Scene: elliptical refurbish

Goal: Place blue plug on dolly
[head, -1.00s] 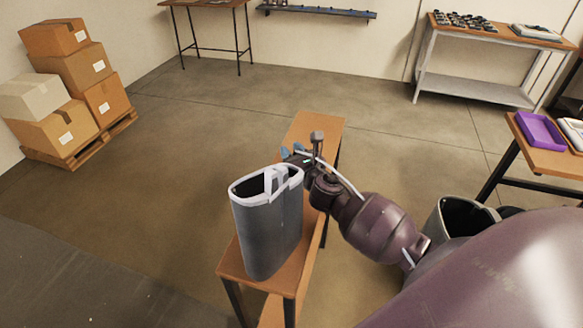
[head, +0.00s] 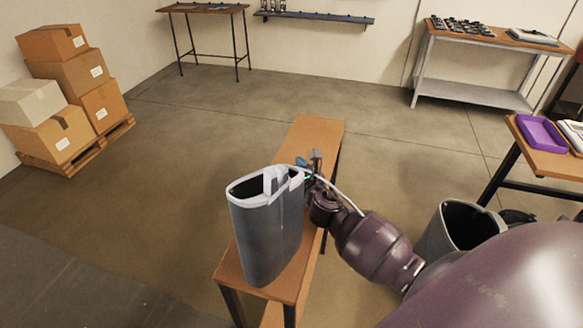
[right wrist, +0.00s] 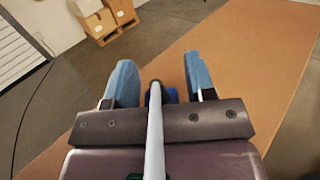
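My right gripper (head: 306,164) is over the wooden bench, just behind and right of the tall grey bin's rim in the head view. In the right wrist view its two light-blue fingers (right wrist: 162,80) stand apart. A small dark-blue piece (right wrist: 170,96), possibly the blue plug, shows between them, partly hidden by a pale bar; I cannot tell whether it touches a finger. I cannot make out the plug in the head view. No dolly can be clearly identified. My left gripper is not in view.
The tall grey bin (head: 262,240) with a pale rim stands on the narrow bench (head: 318,130). Another grey bin (head: 432,240) is behind my right arm. Boxes on a pallet (head: 108,140) stand left. A table with a purple tray (head: 541,134) is right. The middle floor is open.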

